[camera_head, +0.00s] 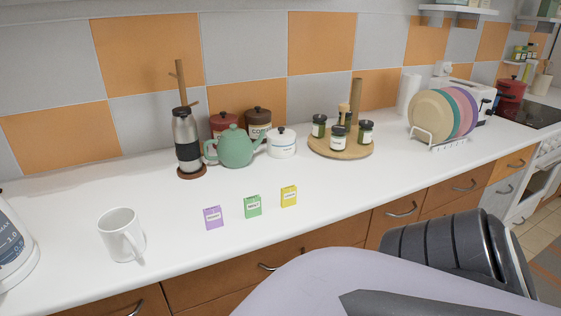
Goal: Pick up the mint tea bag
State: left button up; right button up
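My own grey and dark arm parts fill the lower right, in front of the drawers. No gripper fingertips show, so neither gripper is in view. Nothing covers the green packet.
A white mug (120,234) stands left of the packets. Behind them are a green teapot (235,148), a white pot (282,144) and a round wooden tray (350,151) with jars. A plate rack (438,138) is farther right. Counter around the packets is clear.

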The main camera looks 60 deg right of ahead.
aim_at(252, 205)
jog(key=z, duration=0.45)
jog(key=l+z, duration=0.1)
jog(key=z, duration=0.3)
jog(key=i+z, duration=0.1)
jog(key=z, duration=0.75)
jog(key=i, duration=0.05)
